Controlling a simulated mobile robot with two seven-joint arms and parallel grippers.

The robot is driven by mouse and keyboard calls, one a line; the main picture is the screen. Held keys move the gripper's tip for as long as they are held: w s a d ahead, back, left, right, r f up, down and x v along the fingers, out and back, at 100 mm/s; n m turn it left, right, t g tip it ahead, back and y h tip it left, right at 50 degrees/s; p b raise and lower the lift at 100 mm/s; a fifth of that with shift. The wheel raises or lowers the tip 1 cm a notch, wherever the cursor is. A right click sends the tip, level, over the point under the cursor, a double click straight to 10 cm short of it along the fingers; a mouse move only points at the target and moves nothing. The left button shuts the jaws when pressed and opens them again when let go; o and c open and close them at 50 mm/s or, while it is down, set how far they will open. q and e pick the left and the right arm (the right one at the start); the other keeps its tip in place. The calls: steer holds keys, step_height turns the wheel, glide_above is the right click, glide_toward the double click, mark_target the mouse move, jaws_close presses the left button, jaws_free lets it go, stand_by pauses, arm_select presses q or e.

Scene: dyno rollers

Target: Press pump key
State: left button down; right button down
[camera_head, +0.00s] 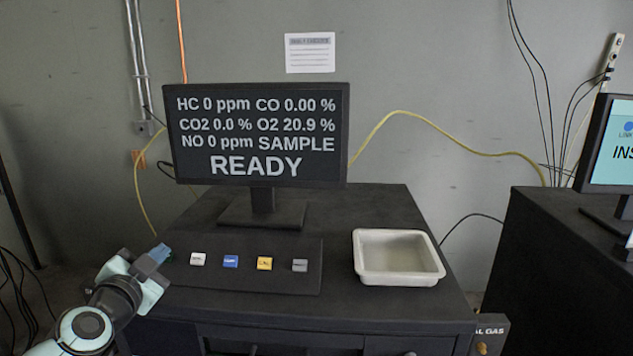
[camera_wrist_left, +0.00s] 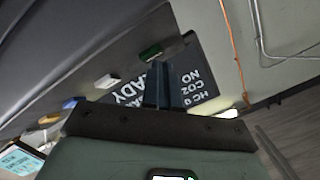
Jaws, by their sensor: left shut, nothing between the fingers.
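A dark key panel (camera_head: 240,277) lies on the cabinet top below the monitor. In the head view it shows a white key (camera_head: 198,259), a blue key (camera_head: 231,261), a yellow key (camera_head: 265,263) and a grey key (camera_head: 300,265). Their labels are too small to read, so I cannot tell which is the pump key. My left gripper (camera_head: 160,254) is shut and empty at the panel's left end. In the left wrist view a green key (camera_wrist_left: 150,52) shows just beyond its fingertips (camera_wrist_left: 157,66); contact cannot be told. The gripper hides this key in the head view. My right gripper is not in view.
The monitor (camera_head: 257,137) behind the panel reads READY, with gas values above. An empty white tray (camera_head: 396,277) sits right of the panel. A second dark cabinet (camera_head: 550,260) with a screen (camera_head: 610,150) stands at right. Cables hang along the wall.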

arm_select(q)
steer(key=shift+r, duration=0.1)
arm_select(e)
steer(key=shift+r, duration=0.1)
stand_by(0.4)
arm_select(q)
steer(key=shift+s+r+p, duration=0.25)
steer(key=shift+p, duration=0.15)
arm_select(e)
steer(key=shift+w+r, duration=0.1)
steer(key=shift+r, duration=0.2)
arm_select(q)
steer(key=shift+r, duration=0.1)
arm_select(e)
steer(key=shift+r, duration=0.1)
